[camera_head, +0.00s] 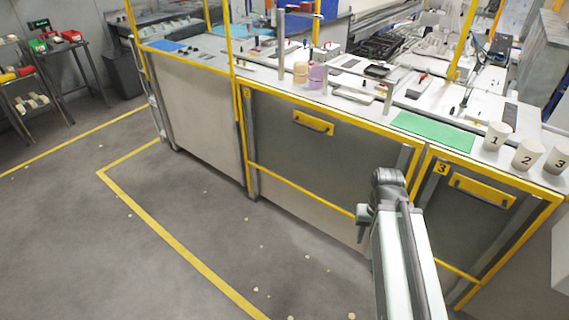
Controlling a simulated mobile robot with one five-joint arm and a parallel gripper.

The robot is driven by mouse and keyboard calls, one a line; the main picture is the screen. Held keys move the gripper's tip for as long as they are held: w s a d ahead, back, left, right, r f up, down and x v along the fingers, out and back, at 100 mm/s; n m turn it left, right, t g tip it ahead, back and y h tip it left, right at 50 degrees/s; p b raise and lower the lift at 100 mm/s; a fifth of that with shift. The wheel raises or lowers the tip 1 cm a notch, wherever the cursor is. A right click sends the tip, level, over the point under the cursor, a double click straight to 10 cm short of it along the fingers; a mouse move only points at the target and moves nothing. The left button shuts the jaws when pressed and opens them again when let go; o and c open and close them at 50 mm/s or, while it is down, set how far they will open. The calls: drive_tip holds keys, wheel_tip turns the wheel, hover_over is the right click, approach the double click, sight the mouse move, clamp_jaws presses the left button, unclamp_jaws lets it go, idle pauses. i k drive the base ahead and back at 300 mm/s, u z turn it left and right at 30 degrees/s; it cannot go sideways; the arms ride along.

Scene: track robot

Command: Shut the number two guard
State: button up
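A wide grey guard panel (300,155) in a yellow frame fills the middle of the bench front. It has a yellow handle (313,122) near its top and a small yellow tag at its upper left whose number is hard to read. It stands directly left of the guard marked 3 (462,200), so I take it as number two. I cannot tell from this view whether it is fully shut. My gripper (361,224) is at the end of my arm, in front of the panel's lower right, below and right of the handle. Its fingers are small and partly hidden, and nothing shows in them.
The benchtop holds a green mat (433,131), white cups numbered 1, 2 and 3 (527,154), and a purple cup (317,77). Yellow posts rise from the bench. The grey floor (110,250) left of my arm is open, with yellow lines and small pale scraps.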

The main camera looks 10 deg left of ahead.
sight(321, 127)
drive_tip(key=u, duration=2.75)
drive_tip(key=k, duration=0.75)
drive_tip(key=z, duration=0.75)
drive_tip(key=i, duration=1)
drive_tip(key=u, duration=0.05)
